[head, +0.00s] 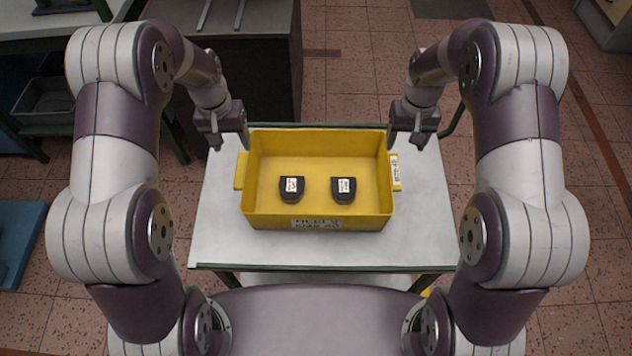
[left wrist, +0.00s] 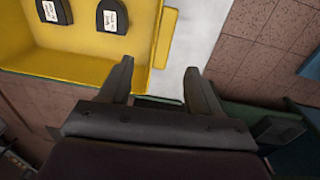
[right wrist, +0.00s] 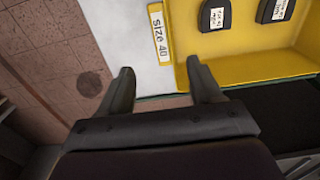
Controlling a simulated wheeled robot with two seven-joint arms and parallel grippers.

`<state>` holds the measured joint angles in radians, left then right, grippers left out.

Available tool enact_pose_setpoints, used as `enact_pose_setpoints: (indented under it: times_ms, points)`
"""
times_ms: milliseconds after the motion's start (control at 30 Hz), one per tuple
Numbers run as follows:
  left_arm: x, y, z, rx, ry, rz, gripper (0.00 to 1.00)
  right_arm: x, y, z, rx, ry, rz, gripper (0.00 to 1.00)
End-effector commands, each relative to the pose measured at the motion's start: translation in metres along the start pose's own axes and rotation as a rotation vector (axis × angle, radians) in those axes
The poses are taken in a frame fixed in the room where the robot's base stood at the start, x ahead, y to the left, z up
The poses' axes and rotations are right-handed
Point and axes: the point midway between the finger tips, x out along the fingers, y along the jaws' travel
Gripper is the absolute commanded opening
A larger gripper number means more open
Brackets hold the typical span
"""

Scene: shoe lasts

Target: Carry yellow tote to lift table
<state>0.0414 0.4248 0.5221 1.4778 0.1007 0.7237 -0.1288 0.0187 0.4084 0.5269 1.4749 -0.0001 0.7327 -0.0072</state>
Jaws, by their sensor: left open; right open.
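The yellow tote (head: 318,222) sits upright on a light grey table (head: 425,215) in front of me. Two dark heel pieces (head: 292,189) (head: 343,190) with white labels lie in it. It has a ledge handle on each side; the right one carries a "size 40" label, clear in the right wrist view (right wrist: 160,35). My left gripper (head: 231,143) is open and empty near the tote's far left corner. My right gripper (head: 404,143) is open and empty near its far right corner. In the left wrist view the tote wall (left wrist: 75,70) passes beside the left fingers. No contact is visible.
A dark cabinet with a grey top (head: 235,22) stands beyond the table at the left. A green-framed bench with a grey bin (head: 45,100) is at far left. A blue item (head: 18,235) lies on the left floor. Tiled floor (head: 370,70) is open beyond and to the right.

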Motion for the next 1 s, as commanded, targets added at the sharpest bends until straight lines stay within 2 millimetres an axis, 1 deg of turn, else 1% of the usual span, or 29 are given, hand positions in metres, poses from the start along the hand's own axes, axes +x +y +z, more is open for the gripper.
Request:
enact_pose_setpoints:
  times_ms: [233, 367, 467, 800, 900, 1000]
  points:
    - [0.0, 0.0, 0.0, 0.0, 0.0, 0.0, 0.63, 0.0, 0.0, 0.0, 0.0, 0.001, 0.0, 0.64]
    - [0.009, 0.0, 0.001, 0.0, -0.003, 0.0, 0.63, 0.009, 0.0, 0.0, 0.0, 0.0, 0.0, 0.64]
    - [0.025, 0.0, 0.001, 0.0, -0.004, 0.0, 0.63, 0.025, 0.0, 0.001, 0.0, -0.002, 0.0, 0.64]
    - [0.092, 0.0, 0.001, 0.0, -0.003, 0.0, 0.63, 0.091, 0.0, 0.0, 0.0, -0.002, 0.0, 0.64]
    - [0.107, 0.0, 0.0, 0.0, -0.002, 0.0, 0.63, 0.107, 0.0, 0.0, 0.0, -0.001, 0.0, 0.64]
    - [0.118, 0.0, 0.0, 0.0, -0.001, 0.0, 0.63, 0.117, 0.0, 0.0, 0.0, 0.0, 0.0, 0.64]
